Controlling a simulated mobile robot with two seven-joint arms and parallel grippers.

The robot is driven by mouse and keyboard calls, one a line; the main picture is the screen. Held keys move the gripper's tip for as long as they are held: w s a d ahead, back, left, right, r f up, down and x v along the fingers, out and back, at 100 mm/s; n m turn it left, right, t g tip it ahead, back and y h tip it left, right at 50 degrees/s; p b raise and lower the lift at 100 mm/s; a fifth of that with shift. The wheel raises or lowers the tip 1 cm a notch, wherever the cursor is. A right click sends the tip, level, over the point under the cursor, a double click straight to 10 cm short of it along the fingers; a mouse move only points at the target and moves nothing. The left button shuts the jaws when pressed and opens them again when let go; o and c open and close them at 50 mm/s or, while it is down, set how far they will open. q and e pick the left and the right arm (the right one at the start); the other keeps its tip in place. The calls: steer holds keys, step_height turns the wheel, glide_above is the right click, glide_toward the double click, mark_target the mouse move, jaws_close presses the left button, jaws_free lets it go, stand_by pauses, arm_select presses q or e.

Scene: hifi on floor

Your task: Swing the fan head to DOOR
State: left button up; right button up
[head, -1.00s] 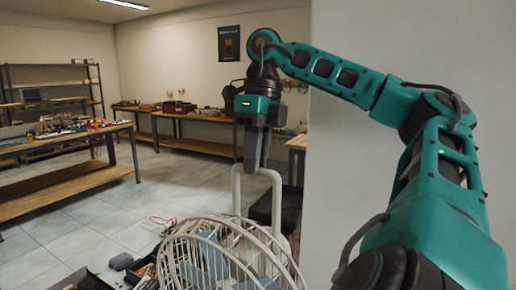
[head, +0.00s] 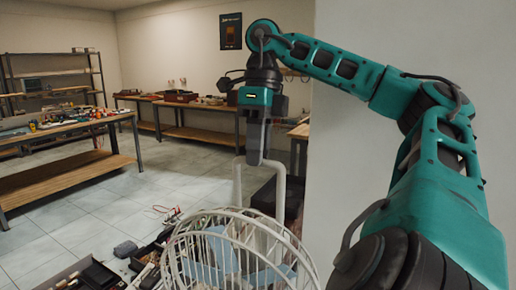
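The fan's white wire cage (head: 240,250) is at the bottom centre of the head view, cut off by the lower edge. Pale blue shapes show through its wires. A white tube handle (head: 237,185) stands up behind the cage as an upside-down U. My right gripper (head: 257,158) points down at the top of this handle. Its fingers look close together across the bar and hide the middle of it. My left gripper is out of view. I see no marking that reads DOOR.
A pale wall (head: 345,150) stands close on the right, behind my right arm. A workbench (head: 70,180) with tools is at the left. Open tiled floor lies beyond.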

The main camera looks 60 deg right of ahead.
steer(key=o, duration=0.3)
steer(key=shift+d+r, duration=0.1)
steer(key=shift+r, duration=0.2)
step_height(320, 180, up, 12)
steer(key=d+p, duration=0.1)
steer(key=d, duration=0.1)
steer(key=shift+w+d, duration=0.15)
stand_by(0.6)
